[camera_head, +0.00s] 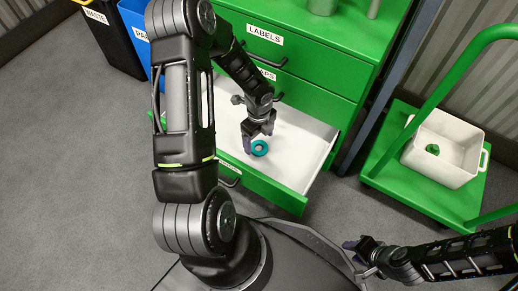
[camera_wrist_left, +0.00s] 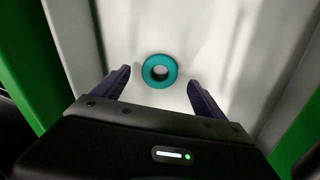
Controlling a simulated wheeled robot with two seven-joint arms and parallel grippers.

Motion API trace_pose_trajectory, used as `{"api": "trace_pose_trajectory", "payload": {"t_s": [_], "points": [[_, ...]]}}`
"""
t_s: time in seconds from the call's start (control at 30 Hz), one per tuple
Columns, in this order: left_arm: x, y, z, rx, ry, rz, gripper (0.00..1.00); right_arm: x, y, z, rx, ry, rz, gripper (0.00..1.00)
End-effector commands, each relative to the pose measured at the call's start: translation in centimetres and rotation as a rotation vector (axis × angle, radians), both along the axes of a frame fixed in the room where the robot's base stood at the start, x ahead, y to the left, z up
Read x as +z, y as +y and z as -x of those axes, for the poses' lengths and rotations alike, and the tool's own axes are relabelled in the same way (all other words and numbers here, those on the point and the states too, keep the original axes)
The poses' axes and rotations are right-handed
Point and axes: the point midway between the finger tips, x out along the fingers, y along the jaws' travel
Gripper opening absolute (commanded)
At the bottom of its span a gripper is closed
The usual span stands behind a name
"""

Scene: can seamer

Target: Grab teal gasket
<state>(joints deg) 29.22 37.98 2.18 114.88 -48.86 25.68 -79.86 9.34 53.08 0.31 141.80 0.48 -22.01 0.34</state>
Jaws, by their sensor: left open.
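The teal gasket (camera_head: 260,148) is a small ring lying on the white floor of the open drawer (camera_head: 300,150). My left gripper (camera_head: 258,139) reaches down into the drawer, right at the gasket in the head view. In the left wrist view the gasket (camera_wrist_left: 160,71) lies ahead of and between the two open fingers of my left gripper (camera_wrist_left: 157,90), with white floor showing between it and each finger. The gripper holds nothing. My right gripper (camera_head: 358,253) is at the lower right, away from the drawer; its jaw opening is too small to tell.
The green cabinet (camera_head: 330,50) has closed drawers above the open one, one labelled LABELS. Green drawer walls (camera_wrist_left: 38,70) flank the left gripper. A green cart (camera_head: 400,180) carries a white bin (camera_head: 450,160) with a green item inside. Waste bins stand at upper left.

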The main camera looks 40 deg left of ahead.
Motion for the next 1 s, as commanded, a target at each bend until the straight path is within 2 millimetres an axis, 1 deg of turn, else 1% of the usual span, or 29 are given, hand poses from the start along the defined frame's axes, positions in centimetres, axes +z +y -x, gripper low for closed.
{"api": "trace_pose_trajectory", "payload": {"t_s": [0.03, 0.2, 0.83, 0.87, 1.0], "points": [[-1.5, -0.1, 0.1, -0.001, 0.001, 0.001, 0.82, -1.3, 0.0, -0.1, -0.001, -0.002, 0.000, 0.36], [-3.3, -0.1, 0.0, 0.000, 0.000, 0.000, 0.82, -2.2, 0.1, -0.3, -0.004, -0.007, 0.001, 0.36], [-3.3, -0.1, 0.0, 0.001, -0.001, 0.000, 0.82, -2.1, 0.1, -0.3, -0.004, -0.009, 0.002, 0.36], [-3.3, -0.1, 0.0, 0.001, -0.001, 0.000, 0.81, -2.1, 0.1, -0.3, -0.004, -0.009, 0.002, 0.36], [-3.3, -0.1, 0.0, 0.000, -0.001, 0.000, 0.70, -2.1, 0.1, -0.3, -0.004, -0.009, 0.002, 0.36]]}}
